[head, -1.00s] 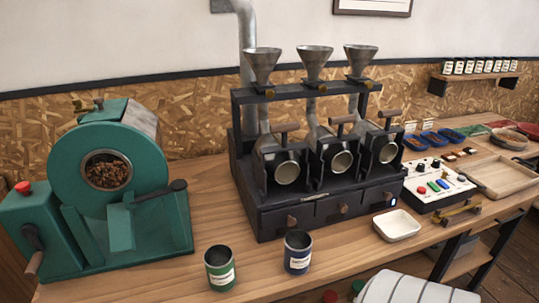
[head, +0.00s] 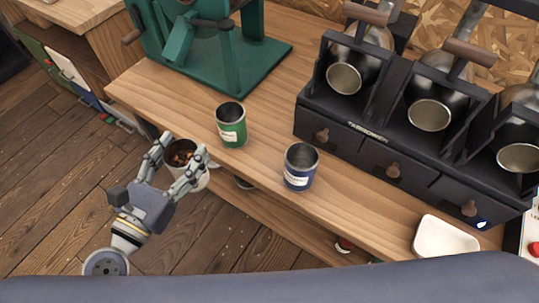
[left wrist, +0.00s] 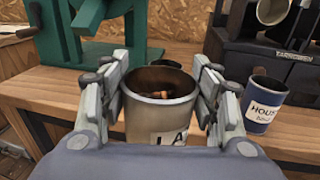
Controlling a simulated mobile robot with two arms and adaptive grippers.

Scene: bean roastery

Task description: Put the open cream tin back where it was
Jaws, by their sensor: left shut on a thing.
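The open cream tin (head: 195,180) is between the fingers of my left gripper (head: 180,160), which is shut on it. It is upright, with brown beans or similar pieces inside, and is held just off the front edge of the bench. In the left wrist view the tin (left wrist: 158,118) shows part of a dark-lettered label, and the gripper (left wrist: 160,95) has a finger on each side. My right gripper is not in view.
A green tin (head: 231,125) and a blue tin (head: 300,166) stand on the wooden bench (head: 265,100). Behind are a green machine (head: 215,60) and a black sample roaster (head: 350,150) with drawers. A white dish (head: 445,237) lies at right. Bench between the tins is clear.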

